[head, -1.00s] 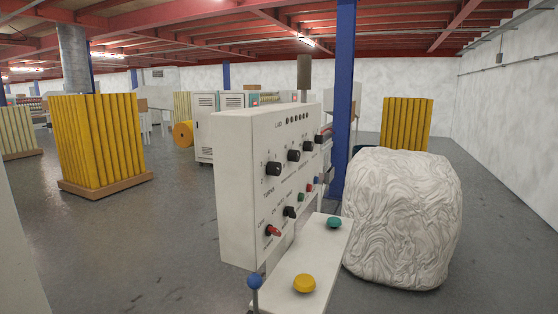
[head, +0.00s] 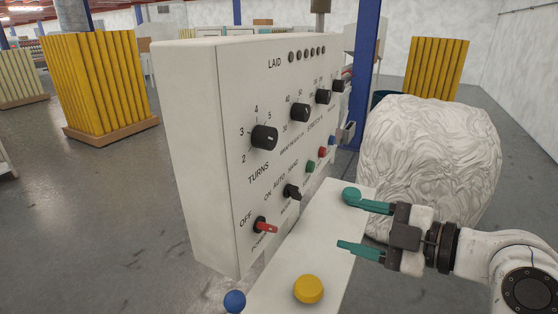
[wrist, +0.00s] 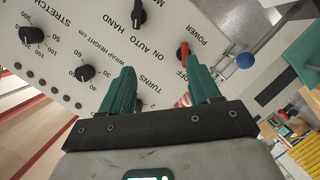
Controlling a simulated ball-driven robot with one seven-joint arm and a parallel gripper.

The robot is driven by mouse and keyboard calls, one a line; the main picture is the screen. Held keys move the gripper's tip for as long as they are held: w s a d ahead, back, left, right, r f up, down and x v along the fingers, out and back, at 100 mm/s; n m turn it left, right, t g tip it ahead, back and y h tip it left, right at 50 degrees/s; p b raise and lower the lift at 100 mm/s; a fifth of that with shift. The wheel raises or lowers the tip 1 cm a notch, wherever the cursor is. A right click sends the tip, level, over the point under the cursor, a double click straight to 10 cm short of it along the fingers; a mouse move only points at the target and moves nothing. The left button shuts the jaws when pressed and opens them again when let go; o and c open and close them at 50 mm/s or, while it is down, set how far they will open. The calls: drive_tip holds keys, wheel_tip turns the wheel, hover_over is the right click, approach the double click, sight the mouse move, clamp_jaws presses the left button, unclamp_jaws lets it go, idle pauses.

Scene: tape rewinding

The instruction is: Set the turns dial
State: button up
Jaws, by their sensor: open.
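The turns dial (head: 264,137) is a black knob on the white control panel (head: 195,150), above the TURNS label, with numbers 2 to 5 around it. I cannot make out clearly where its pointer stands. My gripper (head: 347,223) has teal fingers, open and empty, right of the panel face and apart from the dial. In the wrist view my gripper (wrist: 166,82) faces the panel, which appears turned over.
A wrap height dial (head: 300,112), other knobs, a selector (head: 292,192) and a red power switch (head: 265,226) share the panel. A wrapped white bale (head: 430,150) stands behind my gripper.

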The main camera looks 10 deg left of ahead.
sight(273, 140)
drive_tip(key=a+r+n+g+y, duration=0.2)
drive_tip(key=a+r+n+y, duration=0.2)
drive_tip(key=r+n, duration=0.65)
drive_tip(key=w+a+r+m, duration=0.1)
drive_tip(key=a, duration=0.2)
drive_tip(key=a+p, duration=0.1)
drive_tip(key=a, duration=0.2)
drive_tip(key=w+a+r+m+p, duration=0.1)
drive_tip(key=a, duration=0.2)
drive_tip(key=shift+w+a+r+m, duration=0.3)
drive_tip(key=shift+a+m, duration=0.05)
drive_tip(key=shift+a, duration=0.05)
drive_tip(key=shift+c, duration=0.3)
drive_tip(key=c, duration=1)
